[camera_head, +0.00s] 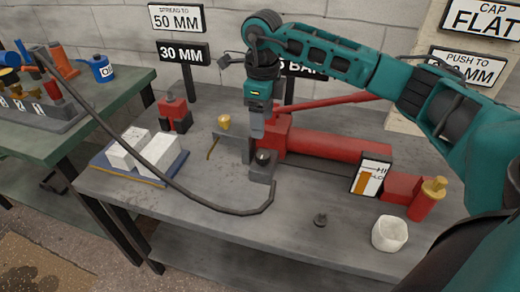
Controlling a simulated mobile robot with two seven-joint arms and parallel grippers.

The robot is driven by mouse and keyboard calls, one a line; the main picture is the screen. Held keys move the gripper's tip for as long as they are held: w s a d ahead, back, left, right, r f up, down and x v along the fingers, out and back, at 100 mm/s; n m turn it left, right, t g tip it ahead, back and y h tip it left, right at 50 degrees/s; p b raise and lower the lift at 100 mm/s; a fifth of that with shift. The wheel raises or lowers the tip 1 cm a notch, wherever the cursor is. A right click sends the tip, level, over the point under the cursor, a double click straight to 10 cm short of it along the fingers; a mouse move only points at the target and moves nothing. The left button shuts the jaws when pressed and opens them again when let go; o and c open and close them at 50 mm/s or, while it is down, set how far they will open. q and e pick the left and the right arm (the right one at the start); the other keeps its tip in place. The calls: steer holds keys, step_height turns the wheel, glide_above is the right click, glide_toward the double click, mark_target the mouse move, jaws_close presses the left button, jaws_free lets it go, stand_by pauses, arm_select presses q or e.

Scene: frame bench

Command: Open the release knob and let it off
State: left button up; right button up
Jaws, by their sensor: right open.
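A red hydraulic cylinder (335,145) lies along the grey bench, with a red handle bar (325,105) above it. A brass knob (434,188) tops a short red cylinder at its right end. A smaller brass knob (223,122) stands left of the grey jaw block (262,168). I cannot tell which knob is the release knob. My right gripper (257,128) points down just above the jaw block, at the cylinder's left end. It is open; its fingertips partly merge with the metal behind, so contact is unclear. My left gripper is not in view.
A black hose (150,165) arcs across the bench front. White blocks (158,153) lie on a blue tray at left. Signs stand behind. A green bench (100,95) is at left.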

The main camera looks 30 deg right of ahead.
mark_target(262, 155)
step_height(262, 155, down, 10)
steer(key=shift+f+b, duration=0.15)
steer(key=shift+b, duration=0.25)
steer(key=c, duration=1.1)
